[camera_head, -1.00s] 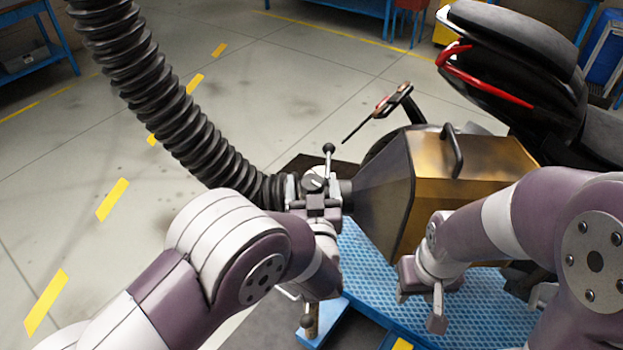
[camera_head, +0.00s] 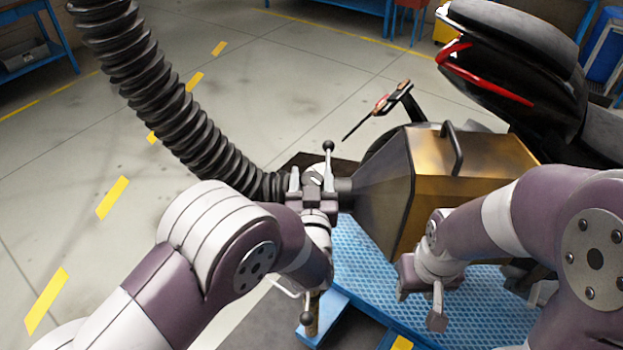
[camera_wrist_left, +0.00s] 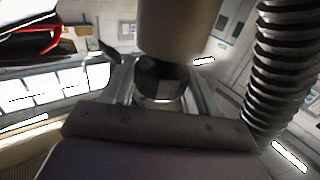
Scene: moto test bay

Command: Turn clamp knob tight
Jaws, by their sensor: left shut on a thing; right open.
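The clamp knob (camera_wrist_left: 160,82) shows in the left wrist view as a dark faceted piece between the two fingers, under a pale beige cylinder. My left gripper (camera_head: 312,177) is at the joint of the black hose and the cone of the brass-coloured hood, shut on the knob. In the head view the fingers and wrist hide most of the knob. A lever with a black ball end (camera_head: 328,147) stands up beside the fingers. My right gripper (camera_head: 420,292) is open and empty, low in front of the hood.
The ribbed black hose (camera_head: 180,110) curves down from the upper left to the joint. The hood (camera_head: 470,165) with a black handle stands on a blue textured platform (camera_head: 365,265). A motorcycle (camera_head: 510,65) is behind it at the right. The floor at left is free.

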